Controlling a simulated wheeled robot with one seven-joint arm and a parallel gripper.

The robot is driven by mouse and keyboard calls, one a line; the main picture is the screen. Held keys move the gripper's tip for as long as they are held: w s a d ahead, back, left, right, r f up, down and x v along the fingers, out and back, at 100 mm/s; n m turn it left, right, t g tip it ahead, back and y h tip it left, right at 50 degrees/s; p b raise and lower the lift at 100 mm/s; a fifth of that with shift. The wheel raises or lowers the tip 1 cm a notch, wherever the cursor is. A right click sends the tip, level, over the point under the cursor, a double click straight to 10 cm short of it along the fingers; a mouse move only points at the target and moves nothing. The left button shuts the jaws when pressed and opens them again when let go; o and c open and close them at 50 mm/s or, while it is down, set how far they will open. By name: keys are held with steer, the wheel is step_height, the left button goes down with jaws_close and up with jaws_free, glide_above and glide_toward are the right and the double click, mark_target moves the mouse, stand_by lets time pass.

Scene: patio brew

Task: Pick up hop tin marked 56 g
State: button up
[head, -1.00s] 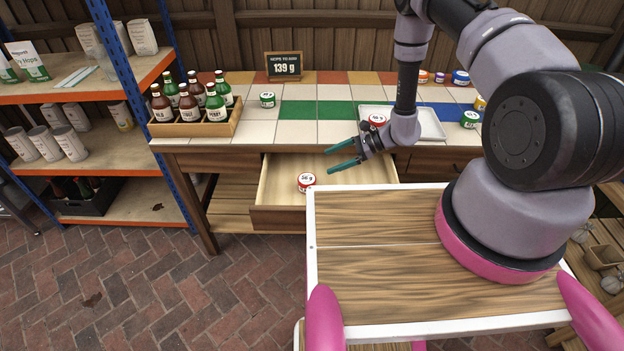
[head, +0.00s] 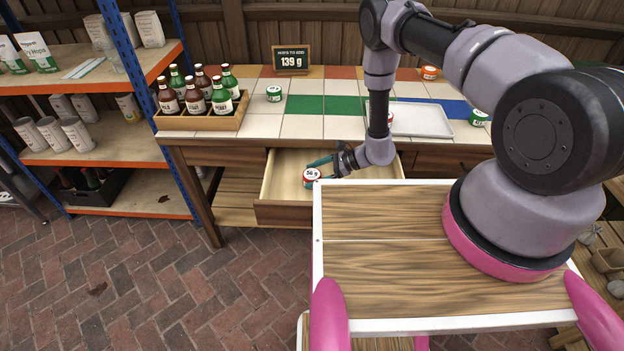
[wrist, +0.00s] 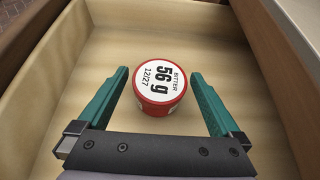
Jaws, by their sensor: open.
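The hop tin marked 56 g (head: 311,175) is a short red tin with a white lid, standing upright in the open drawer (head: 283,211). In the wrist view the tin (wrist: 161,82) shows "BITTER", "56 g" and "12/27" on its lid. My gripper (head: 318,168) is inside the drawer space close by the tin. In the wrist view its teal fingers (wrist: 158,76) are open, one on each side of the tin, with a gap on both sides.
The drawer's wooden walls (wrist: 43,68) surround the tin and fingers. On the tiled counter stand a crate of bottles (head: 200,123), a green tin (head: 274,93), a 139 g sign (head: 290,60) and a white tray (head: 425,120). A shelf unit (head: 100,156) stands at left.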

steer(key=shift+a+f, duration=0.2)
steer(key=shift+a, duration=0.15)
steer(key=c, duration=1.3)
